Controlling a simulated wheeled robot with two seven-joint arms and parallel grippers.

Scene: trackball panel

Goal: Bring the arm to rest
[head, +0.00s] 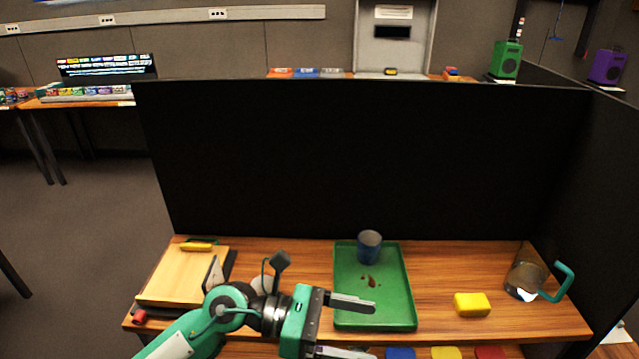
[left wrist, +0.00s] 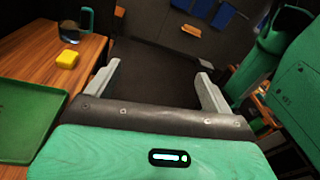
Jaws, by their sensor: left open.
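My left gripper (head: 371,331) reaches in from the lower left of the head view, held near the table's front edge by the green tray. Its two grey fingers are spread wide with nothing between them. In the left wrist view the same open fingers (left wrist: 158,72) frame the dark floor past the table edge. My left arm (head: 232,304), green and white with black joints, crosses in front of the table's left part. My right gripper does not show in either view.
Black panels (head: 360,160) close the back and right.

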